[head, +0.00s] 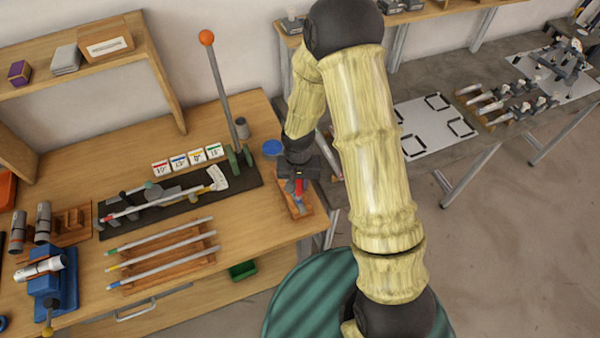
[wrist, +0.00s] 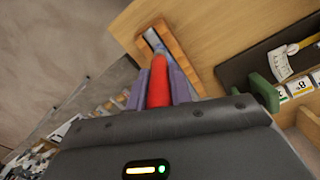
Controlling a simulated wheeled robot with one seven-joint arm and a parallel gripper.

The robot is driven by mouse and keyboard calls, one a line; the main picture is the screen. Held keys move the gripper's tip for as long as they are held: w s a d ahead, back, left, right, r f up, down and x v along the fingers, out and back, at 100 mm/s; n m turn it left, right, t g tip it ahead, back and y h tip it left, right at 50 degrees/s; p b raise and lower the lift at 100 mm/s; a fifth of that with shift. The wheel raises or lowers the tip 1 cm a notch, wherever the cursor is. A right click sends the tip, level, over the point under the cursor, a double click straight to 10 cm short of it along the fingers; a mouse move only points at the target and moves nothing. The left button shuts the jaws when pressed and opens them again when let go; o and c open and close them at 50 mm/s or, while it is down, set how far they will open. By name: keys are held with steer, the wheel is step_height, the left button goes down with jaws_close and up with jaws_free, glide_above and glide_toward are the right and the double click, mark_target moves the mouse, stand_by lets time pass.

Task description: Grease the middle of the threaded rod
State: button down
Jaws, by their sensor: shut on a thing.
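My gripper (head: 298,184) points down over the right end of the wooden bench. In the wrist view, its two purple fingers (wrist: 158,80) are shut on a red handle (wrist: 159,84). The handle's far end reaches toward a small wooden tray (wrist: 182,40) with a grey-blue item in it. The tray also shows in the head view (head: 305,210). I cannot tell whether the red-handled tool touches the tray. No rod is clearly threaded at this size: one long rod (head: 150,206) lies along the dark bench fixture, and several rods (head: 165,249) lie on wooden supports in front.
The dark fixture (head: 250,178) has a tall lever with an orange ball (head: 206,37). Numbered cards (head: 180,161) stand behind it. A blue vise (head: 45,285) is at left. A grey table (head: 440,160) with frame parts stands at right, past a floor gap.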

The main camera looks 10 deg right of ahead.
mark_target(300, 196)
steer(key=r+p, duration=0.1)
steer(key=r, duration=0.2)
steer(key=shift+s+d+p, duration=0.15)
steer(key=shift+s+p, duration=0.2)
steer(key=shift+s, duration=0.05)
steer(key=shift+w+r+p, duration=0.2)
steer(key=shift+r+p, duration=0.25)
steer(key=shift+r, duration=0.05)
steer(key=shift+w+r+p, duration=0.2)
steer(key=shift+r+p, duration=0.2)
steer(key=shift+r, duration=0.1)
steer(key=shift+s+a+r+p, duration=0.15)
steer(key=shift+a+r+p, duration=0.05)
steer(key=shift+r+p, duration=0.8)
steer(key=shift+s+r, duration=0.1)
steer(key=shift+r, duration=0.3)
steer(key=shift+d+r, duration=0.15)
steer(key=shift+d, duration=0.05)
steer(key=shift+a, duration=0.1)
